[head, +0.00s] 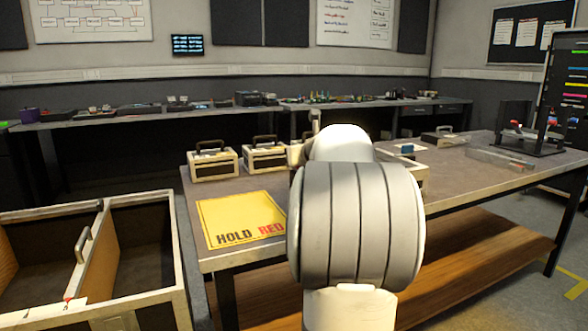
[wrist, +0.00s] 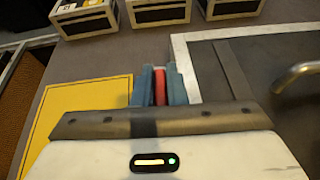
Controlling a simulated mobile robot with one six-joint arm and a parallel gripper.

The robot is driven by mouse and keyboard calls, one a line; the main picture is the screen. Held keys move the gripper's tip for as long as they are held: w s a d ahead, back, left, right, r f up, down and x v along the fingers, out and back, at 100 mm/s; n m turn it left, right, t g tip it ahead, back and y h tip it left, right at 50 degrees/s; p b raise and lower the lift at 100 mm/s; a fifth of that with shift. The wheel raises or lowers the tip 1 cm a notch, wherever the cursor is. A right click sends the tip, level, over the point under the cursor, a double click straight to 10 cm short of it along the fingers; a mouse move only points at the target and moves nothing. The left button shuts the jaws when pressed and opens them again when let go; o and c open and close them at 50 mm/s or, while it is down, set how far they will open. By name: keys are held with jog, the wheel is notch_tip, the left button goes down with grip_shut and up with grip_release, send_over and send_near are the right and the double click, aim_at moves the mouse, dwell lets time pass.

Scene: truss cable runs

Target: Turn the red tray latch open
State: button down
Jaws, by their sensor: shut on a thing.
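The red latch (wrist: 160,86) shows in the wrist view as a narrow upright red piece at the left edge of a pale-rimmed tray (wrist: 182,58). My gripper (wrist: 160,74) is shut on it, with one blue finger on each side. The fingers hide most of the latch and its base, so I cannot tell how far it is turned. In the head view my arm hides the gripper, the latch and most of the tray.
A yellow HOLD RED mat (head: 240,215) lies left of my arm. Cases with handles (head: 213,161) stand behind it. A metal handle (wrist: 298,74) rises from the tray. An open divided crate (head: 150,196) stands at the left. A black stand (head: 533,142) is at the right.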

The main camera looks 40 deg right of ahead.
jog(key=shift+a+f+n+y, duration=0.1)
jog(key=shift+f+n+y, duration=0.4)
jog(key=shift+y, duration=0.1)
jog(key=c, duration=1.5)
grip_release()
jog(key=shift+r, duration=0.2)
jog(key=shift+o, duration=0.2)
jog(key=shift+r, duration=0.1)
jog(key=p+v, duration=0.2)
jog(key=v, duration=0.5)
jog(key=shift+s, duration=0.4)
